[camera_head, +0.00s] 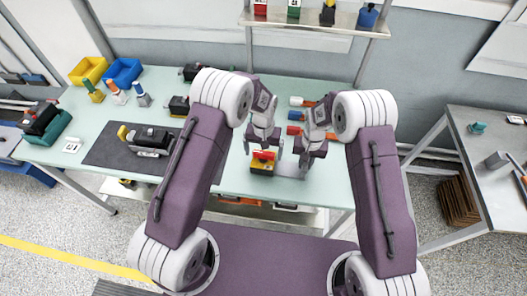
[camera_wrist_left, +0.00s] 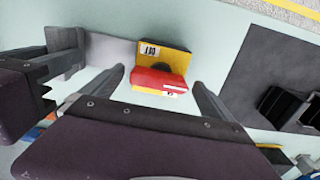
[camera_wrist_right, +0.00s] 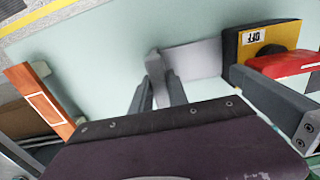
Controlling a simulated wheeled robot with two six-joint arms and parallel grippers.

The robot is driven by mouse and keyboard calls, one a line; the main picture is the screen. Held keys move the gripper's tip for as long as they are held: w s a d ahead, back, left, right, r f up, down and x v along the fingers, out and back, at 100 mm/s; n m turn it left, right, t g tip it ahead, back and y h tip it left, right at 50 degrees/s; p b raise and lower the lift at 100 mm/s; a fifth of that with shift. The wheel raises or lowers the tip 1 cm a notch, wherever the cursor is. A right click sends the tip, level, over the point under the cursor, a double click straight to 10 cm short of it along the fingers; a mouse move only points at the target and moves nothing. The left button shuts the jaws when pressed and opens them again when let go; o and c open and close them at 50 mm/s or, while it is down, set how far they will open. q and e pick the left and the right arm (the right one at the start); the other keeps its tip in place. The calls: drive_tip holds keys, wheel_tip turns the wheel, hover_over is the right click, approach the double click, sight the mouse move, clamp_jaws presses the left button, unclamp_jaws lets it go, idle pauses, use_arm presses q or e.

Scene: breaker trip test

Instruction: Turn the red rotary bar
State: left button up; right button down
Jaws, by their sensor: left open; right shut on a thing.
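The red rotary bar (camera_wrist_left: 160,82) lies across the front of a yellow-faced box (camera_wrist_left: 145,50) with a dark knob behind it. The bar also shows in the head view (camera_head: 263,155) and the right wrist view (camera_wrist_right: 285,64). My left gripper (camera_wrist_left: 158,77) is open, one finger on each side of the bar, with visible gaps. My right gripper (camera_wrist_right: 156,78) is shut on the upright grey tab (camera_wrist_right: 155,64) of a flat grey plate (camera_wrist_right: 198,60) that runs to the box. In the head view the grippers partly hide the plate.
A dark mat (camera_head: 122,150) with a black device lies left on the pale green table (camera_head: 226,182). Yellow (camera_head: 88,70) and blue (camera_head: 123,72) bins stand at the back left. Red- and blue-handled tools (camera_head: 296,116) lie behind the grippers. The table's front edge is close to the box.

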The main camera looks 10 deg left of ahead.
use_arm(q)
drive_tip(key=c, duration=1.4)
drive_tip(key=shift+o, duration=0.2)
drive_tip(key=shift+n, duration=0.3)
drive_tip(key=n, duration=0.8)
use_arm(e)
drive_tip(key=shift+w, duration=0.1)
use_arm(q)
drive_tip(key=n, duration=0.4)
drive_tip(key=shift+n, duration=0.4)
drive_tip(key=n, duration=0.4)
use_arm(e)
drive_tip(key=shift+a, duration=0.1)
use_arm(q)
drive_tip(key=shift+n, duration=0.4)
